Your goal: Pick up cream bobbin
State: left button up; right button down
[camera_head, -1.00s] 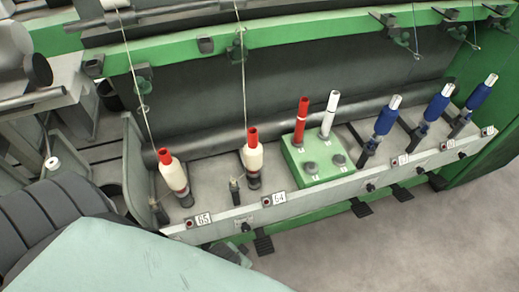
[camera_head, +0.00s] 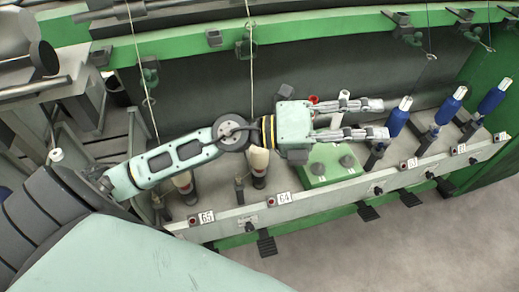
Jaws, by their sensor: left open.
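Two cream bobbins stand on the machine's ledge under my left arm. One (camera_head: 183,179) is at the left above label 65, the other (camera_head: 258,160) is nearer the middle above label 64. My right gripper is not in view.
A green block (camera_head: 318,172) lies under the gripper; a red tube (camera_head: 313,99) shows behind it, and the white tube is mostly hidden. Blue bobbins (camera_head: 397,121), (camera_head: 447,108) and (camera_head: 491,98) stand to the right. Threads hang from the green rail (camera_head: 330,26). The floor in front is clear.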

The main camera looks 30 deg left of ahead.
pick_arm(q)
jog(key=a+f+m+g+y, duration=0.55)
jog(key=a+f+y, duration=0.3)
jog(key=f, duration=0.45)
jog(key=w+a+f+y, duration=0.25)
jog(key=a+y, duration=0.45)
jog(key=a, duration=1.1)
jog(key=shift+n, duration=0.35)
jog(key=p+x, duration=0.1)
jog(key=x, duration=0.1)
jog(key=p+x, duration=0.1)
jog(key=x, duration=0.2)
jog(key=a+p+x, duration=0.1)
jog(key=x, duration=0.1)
jog(key=shift+s+d+f, duration=0.1)
jog(key=shift+f, duration=0.5)
jog(key=shift+c, duration=0.3)
grip_shut()
